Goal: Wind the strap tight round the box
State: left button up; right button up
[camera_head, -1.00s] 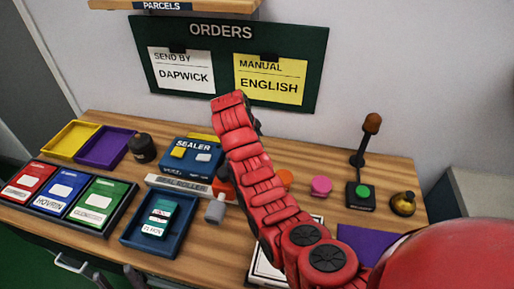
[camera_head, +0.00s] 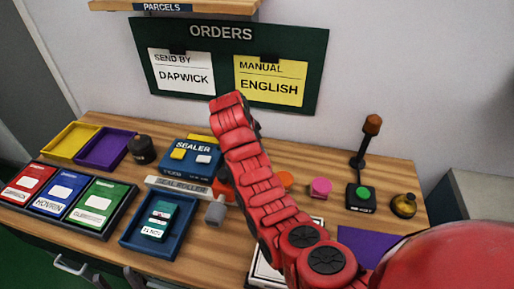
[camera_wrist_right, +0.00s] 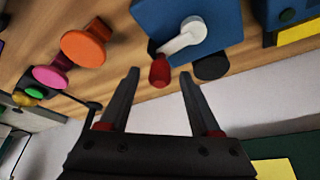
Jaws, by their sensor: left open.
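In the right wrist view a blue housing (camera_wrist_right: 200,14) carries a grey crank lever (camera_wrist_right: 182,38) with a red knob (camera_wrist_right: 159,70). My right gripper (camera_wrist_right: 160,75) is open, its fingertips on either side of the knob, with gaps showing; I cannot tell whether it touches. In the head view my red right arm hides this spot. My left gripper (camera_head: 116,280) is just at the bottom edge, open, mostly out of frame. A teal package (camera_head: 158,218) lies in a blue tray (camera_head: 130,240). I cannot make out a strap.
A blue sealer (camera_head: 180,165) and a seal roller block (camera_head: 172,185) stand mid-bench. Orange (camera_wrist_right: 84,46) and pink (camera_wrist_right: 52,73) knobs, a green-button box (camera_head: 361,197) and a brass bell (camera_head: 404,205) stand right. Red, blue and green packs (camera_head: 95,203) lie left.

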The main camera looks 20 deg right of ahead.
jog(key=p+v, duration=1.5)
jog(key=v, duration=0.2)
jog(key=shift+r+p, duration=0.25)
jog(key=shift+p, duration=0.15)
jog(key=shift+s, duration=0.1)
